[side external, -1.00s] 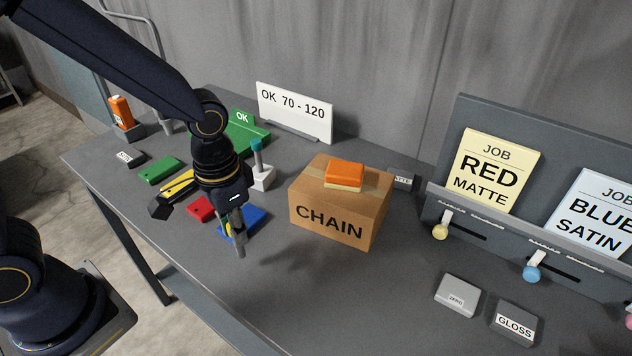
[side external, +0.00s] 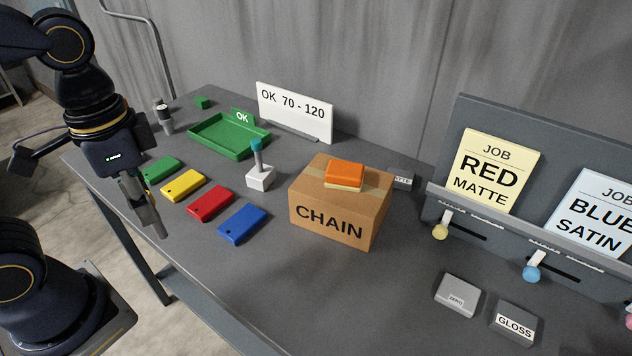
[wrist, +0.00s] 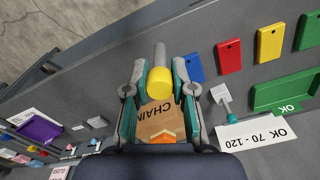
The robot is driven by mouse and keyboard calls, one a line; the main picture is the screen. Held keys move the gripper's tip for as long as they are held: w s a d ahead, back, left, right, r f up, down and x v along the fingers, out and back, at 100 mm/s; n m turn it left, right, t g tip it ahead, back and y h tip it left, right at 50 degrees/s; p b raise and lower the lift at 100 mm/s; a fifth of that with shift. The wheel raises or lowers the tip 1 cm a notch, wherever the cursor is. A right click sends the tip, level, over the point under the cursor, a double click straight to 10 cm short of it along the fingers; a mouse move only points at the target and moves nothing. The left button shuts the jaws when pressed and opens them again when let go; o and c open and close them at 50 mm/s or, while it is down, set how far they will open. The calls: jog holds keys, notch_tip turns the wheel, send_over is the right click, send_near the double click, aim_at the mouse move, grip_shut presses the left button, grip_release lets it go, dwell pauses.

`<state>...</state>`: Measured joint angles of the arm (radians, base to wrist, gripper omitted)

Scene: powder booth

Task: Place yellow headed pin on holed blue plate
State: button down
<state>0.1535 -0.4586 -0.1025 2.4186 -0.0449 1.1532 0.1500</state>
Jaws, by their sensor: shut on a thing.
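My gripper (wrist: 160,72) is shut on a yellow-headed pin (wrist: 159,83), seen in the wrist view with its thick yellow head towards the camera and its grey shaft pointing away between the fingers. In the side view my gripper (side external: 148,208) hangs in the air at the left, near the table's front left edge, and the yellow head cannot be made out. The blue plate (side external: 242,224) lies flat on the table, right of my gripper and apart from it. It also shows in the wrist view (wrist: 195,68), right of the pin.
Red (side external: 211,204), yellow (side external: 183,186) and green (side external: 160,169) plates lie in a row beside the blue one. Behind stand a teal-topped post in a white block (side external: 260,178) and a green tray (side external: 205,146). A CHAIN box (side external: 330,215) stands right. The front middle table is clear.

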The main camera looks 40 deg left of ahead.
jog(key=w+a+n, duration=0.1)
jog(key=w+a, duration=0.2)
jog(key=w, duration=0.1)
send_over(241, 221)
notch_tip(241, 221, down, 9)
jog(key=shift+w+f, duration=0.1)
jog(key=shift+f, duration=1.8)
jog(key=shift+f, duration=0.15)
jog(key=c, duration=1)
grip_release()
jog(key=shift+o, duration=0.2)
